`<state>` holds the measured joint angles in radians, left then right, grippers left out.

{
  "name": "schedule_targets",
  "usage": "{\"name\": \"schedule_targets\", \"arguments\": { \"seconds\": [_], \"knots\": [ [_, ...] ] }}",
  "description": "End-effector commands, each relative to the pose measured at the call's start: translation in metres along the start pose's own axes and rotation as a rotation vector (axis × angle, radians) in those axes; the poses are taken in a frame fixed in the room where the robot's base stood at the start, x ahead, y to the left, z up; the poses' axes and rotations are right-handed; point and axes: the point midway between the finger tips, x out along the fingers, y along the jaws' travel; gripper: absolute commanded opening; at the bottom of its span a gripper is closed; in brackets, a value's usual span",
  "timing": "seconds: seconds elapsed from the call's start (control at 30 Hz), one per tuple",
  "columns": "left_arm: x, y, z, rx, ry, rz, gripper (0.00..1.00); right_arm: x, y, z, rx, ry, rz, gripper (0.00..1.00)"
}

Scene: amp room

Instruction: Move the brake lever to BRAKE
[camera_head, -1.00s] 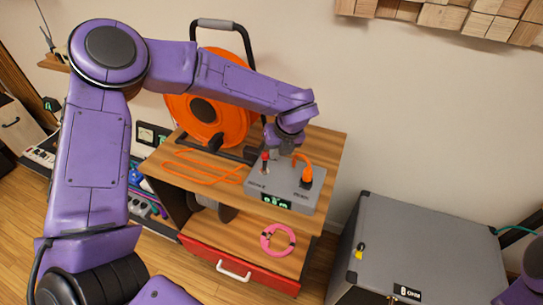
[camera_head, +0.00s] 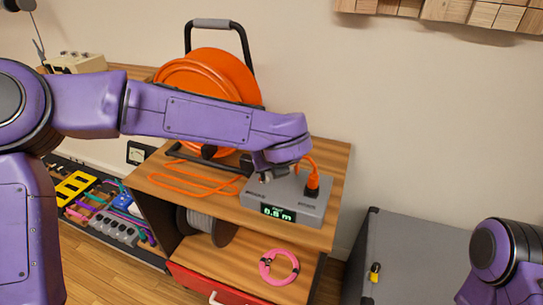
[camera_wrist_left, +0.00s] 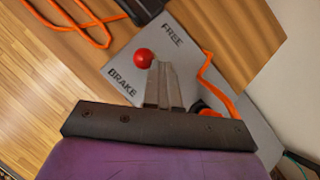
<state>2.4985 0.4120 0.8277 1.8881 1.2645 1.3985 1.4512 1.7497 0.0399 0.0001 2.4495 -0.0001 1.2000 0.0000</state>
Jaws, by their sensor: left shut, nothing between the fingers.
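The grey control box (camera_head: 285,200) sits on the wooden cabinet top, its green display reading about 0.5 m. In the left wrist view the box panel (camera_wrist_left: 180,48) carries the labels FREE and BRAKE. The lever's red ball knob (camera_wrist_left: 144,58) shows between the two labels; its shaft is hidden. My left gripper (camera_wrist_left: 161,66) is shut and empty, with its fingertips right beside the knob; I cannot tell whether they touch. In the head view my left gripper (camera_head: 264,172) is over the box's left part, and the arm hides the knob. My right gripper is out of view.
An orange plug and cable (camera_head: 312,182) rise from the box's right side. An orange cable reel (camera_head: 205,72) stands behind my left arm. Loose orange cable (camera_head: 190,178) lies left of the box. A grey amp cabinet (camera_head: 415,255) stands at right.

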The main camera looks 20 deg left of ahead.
Motion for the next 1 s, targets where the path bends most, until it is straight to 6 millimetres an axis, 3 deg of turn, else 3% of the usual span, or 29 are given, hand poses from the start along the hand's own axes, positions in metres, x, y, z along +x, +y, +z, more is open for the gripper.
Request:
{"name": "schedule_targets", "arguments": {
  "seconds": [0.83,1.0],
  "knots": [
    [-0.013,0.0,0.01,-0.002,0.002,0.004,0.0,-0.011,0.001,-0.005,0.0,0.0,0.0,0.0],
    [-0.02,-0.009,0.012,-0.006,0.001,0.007,0.0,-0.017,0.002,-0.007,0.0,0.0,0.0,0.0]
  ]
}}
